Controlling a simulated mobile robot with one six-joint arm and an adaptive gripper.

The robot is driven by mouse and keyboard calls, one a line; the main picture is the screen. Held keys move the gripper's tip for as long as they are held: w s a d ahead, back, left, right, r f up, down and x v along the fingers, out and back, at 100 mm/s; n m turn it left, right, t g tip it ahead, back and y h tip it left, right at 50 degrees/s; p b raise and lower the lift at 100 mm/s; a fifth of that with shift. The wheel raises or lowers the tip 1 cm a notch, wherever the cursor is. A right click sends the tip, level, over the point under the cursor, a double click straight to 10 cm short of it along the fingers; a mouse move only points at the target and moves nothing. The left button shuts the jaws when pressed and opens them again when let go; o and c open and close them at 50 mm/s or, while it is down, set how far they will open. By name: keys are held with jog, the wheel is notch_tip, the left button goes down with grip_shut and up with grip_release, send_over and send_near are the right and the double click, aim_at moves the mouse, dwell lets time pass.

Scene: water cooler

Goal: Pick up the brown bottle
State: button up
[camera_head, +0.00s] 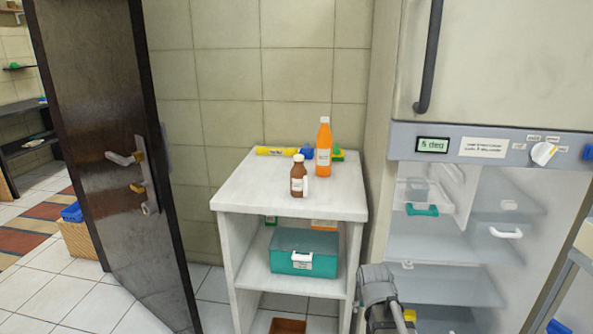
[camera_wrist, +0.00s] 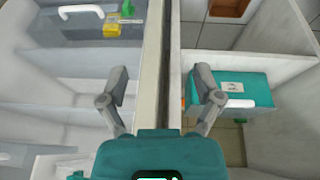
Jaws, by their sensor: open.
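The brown bottle (camera_head: 298,178) stands upright on the white top of a small shelf unit (camera_head: 240,190). It has a white cap and a pale label. An orange bottle (camera_head: 324,150) stands just behind it to the right. My gripper (camera_wrist: 160,84) is open and empty in the wrist view, its two fingers spread apart. It is low beside the shelf unit, and the brown bottle is not visible in the wrist view. In the head view part of my arm shows at the bottom, right of the shelf unit.
A yellow tube (camera_head: 276,151) lies behind the brown bottle. A teal box (camera_head: 304,252) sits on the lower shelf and shows in the wrist view (camera_wrist: 240,90). A glass-fronted fridge (camera_head: 450,240) stands to the right, a dark door (camera_head: 100,120) to the left. The top's front is clear.

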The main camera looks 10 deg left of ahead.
jog(key=w+a+r+t+p, duration=0.25)
jog(key=w+r+p, duration=0.2)
jog(key=r, duration=0.25)
jog(key=w+a+r+t+p, duration=0.1)
jog(key=w+a+r+p, duration=0.3)
jog(key=r, duration=0.3)
jog(key=w+a+r+t+p, duration=0.2)
jog(key=w+a+r+p, duration=0.1)
jog(key=r+p, duration=0.35)
jog(key=n+t+y+p, duration=0.2)
jog(key=t+y+p, duration=0.1)
jog(key=p, duration=0.9)
send_near(299, 160)
jog(key=s, duration=0.2)
jog(key=shift+s+r, duration=0.15)
jog(key=shift+r, duration=0.2)
jog(key=shift+f, duration=0.1)
jog(key=b+x, duration=0.3)
jog(key=x, duration=0.4)
jog(key=shift+w, duration=0.25)
jog(key=shift+w+f+b, duration=0.2)
jog(key=shift+w+b, duration=0.15)
jog(key=shift+w, duration=0.15)
jog(key=shift+b+x, duration=1.05)
jog(key=shift+x, duration=1.6)
jog(key=shift+d+r, duration=0.1)
jog(key=shift+r, duration=0.1)
